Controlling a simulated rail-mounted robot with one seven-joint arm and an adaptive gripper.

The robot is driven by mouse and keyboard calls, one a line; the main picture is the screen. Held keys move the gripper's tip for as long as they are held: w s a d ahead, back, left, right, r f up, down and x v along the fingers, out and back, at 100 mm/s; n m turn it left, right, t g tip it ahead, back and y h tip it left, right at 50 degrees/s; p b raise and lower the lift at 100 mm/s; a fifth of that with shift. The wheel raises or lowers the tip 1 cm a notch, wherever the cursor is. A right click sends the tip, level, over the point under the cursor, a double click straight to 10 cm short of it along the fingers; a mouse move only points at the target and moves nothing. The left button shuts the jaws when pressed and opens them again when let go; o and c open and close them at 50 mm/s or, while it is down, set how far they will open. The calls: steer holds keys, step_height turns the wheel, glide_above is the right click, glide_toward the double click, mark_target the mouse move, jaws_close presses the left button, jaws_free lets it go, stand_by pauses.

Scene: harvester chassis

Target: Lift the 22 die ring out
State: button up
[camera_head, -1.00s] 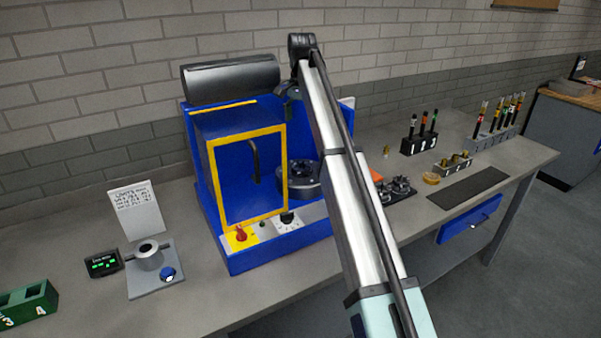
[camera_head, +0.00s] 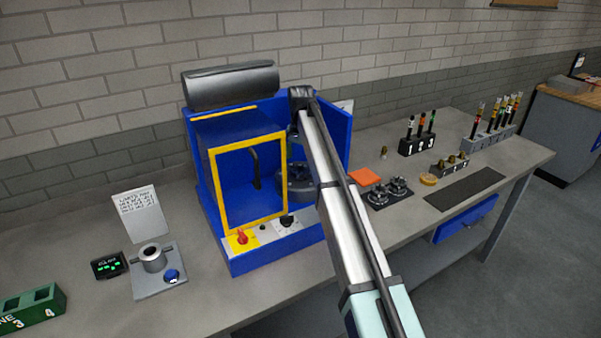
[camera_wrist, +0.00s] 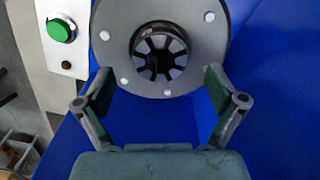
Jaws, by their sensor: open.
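The die ring (camera_wrist: 160,58), a dark ring of wedge-shaped segments around a central hole, sits in the round grey head (camera_wrist: 215,25) of the blue machine. Its size marking cannot be read. In the wrist view my gripper (camera_wrist: 158,73) is open and empty. Its two fingers stand apart at the left and right of the head's near rim, with the die ring ahead between them. Whether they touch the rim cannot be told. In the head view the grey head (camera_head: 293,190) shows partly behind my arm, and my gripper is mostly hidden there.
The blue machine (camera_head: 232,262) has a yellow-framed door (camera_head: 284,180) left of the head. A green button (camera_wrist: 61,28) is on its panel. A black tray with die sets (camera_head: 388,193) and an orange block (camera_head: 365,176) lie right of it. A dark mat (camera_head: 465,188) is further right.

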mark_target(300, 167)
steer(key=shift+f+p, duration=0.4)
steer(key=shift+f, duration=1.1)
jaws_close()
steer(key=shift+r, duration=0.15)
